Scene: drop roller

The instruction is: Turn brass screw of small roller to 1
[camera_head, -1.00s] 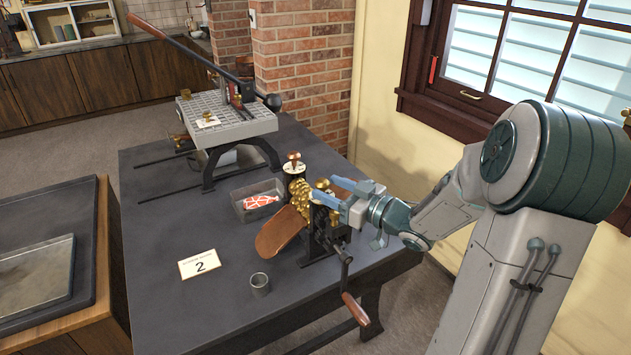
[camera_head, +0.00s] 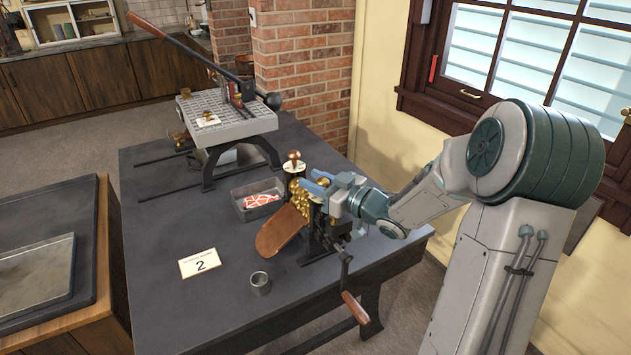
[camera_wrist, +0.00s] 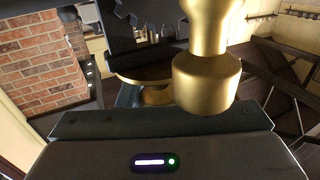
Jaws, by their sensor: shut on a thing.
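The small roller (camera_head: 318,215) stands on the dark table, with brass rolls and a copper-brown chute at its left. One screw with a copper knob (camera_head: 293,156) and a pale dial rises at its far end. My gripper (camera_head: 313,183), with blue fingers, is at the top of the near end, shut on the brass screw there; the fingers and wrist hide that screw in the head view. In the wrist view a large brass screw (camera_wrist: 208,80) shows close up, with a brass disc behind it. I cannot read a dial setting.
A crank with a wooden grip (camera_head: 355,307) hangs at the roller's front. A grey tray (camera_head: 240,211) with red and white pieces, a small cup (camera_head: 260,284) and a card reading 2 (camera_head: 199,263) lie left. A lever press (camera_head: 225,125) stands behind.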

